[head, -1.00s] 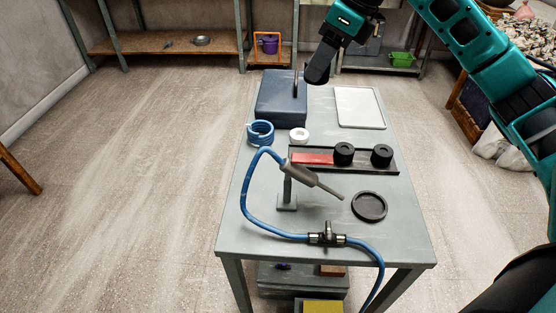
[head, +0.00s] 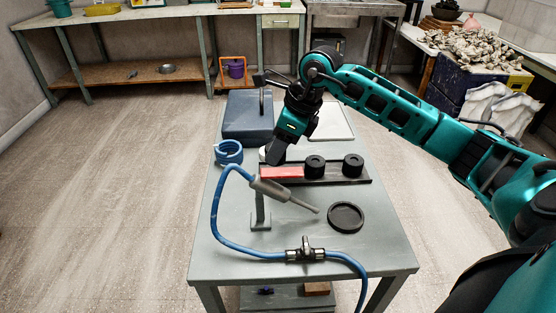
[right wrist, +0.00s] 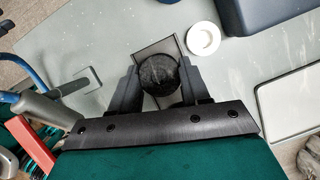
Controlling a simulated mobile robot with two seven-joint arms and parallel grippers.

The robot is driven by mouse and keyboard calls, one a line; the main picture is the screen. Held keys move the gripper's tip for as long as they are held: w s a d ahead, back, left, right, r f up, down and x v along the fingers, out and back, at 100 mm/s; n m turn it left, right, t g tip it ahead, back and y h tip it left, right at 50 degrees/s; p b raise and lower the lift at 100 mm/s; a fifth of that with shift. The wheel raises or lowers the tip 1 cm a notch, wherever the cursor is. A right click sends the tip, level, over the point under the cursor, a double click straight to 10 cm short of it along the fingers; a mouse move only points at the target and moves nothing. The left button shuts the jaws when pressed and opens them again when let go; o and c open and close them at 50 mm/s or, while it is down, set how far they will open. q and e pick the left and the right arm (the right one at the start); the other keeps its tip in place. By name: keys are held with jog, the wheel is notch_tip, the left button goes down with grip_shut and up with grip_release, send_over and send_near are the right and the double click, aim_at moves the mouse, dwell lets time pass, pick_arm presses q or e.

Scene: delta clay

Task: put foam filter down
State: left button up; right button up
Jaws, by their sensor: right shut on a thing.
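My right gripper (head: 275,155) reaches down at the left end of the long black tray (head: 361,180), by its red strip (head: 282,173). In the right wrist view the gripper (right wrist: 160,80) is shut on the foam filter (right wrist: 158,74), a dark round piece between its fingers. The filter is over the tray's end (right wrist: 144,49); I cannot tell whether it touches it. In the head view the gripper hides the held filter. Two similar black cylinders (head: 315,167) (head: 353,166) stand further right on the tray. My left gripper is not in view.
A white ring (right wrist: 203,39) lies close beside the tray's end. A blue coil (head: 228,152) is to the left and a blue-grey case (head: 247,120) behind. A spray gun (head: 272,190) on a stand, its blue hose and a black dish (head: 346,217) are in front.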

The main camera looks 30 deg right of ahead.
notch_tip(320, 180, down, 4)
jog(key=shift+r, duration=0.1)
jog(key=shift+b, duration=0.35)
jog(key=o, duration=1)
jog(key=shift+o, duration=0.6)
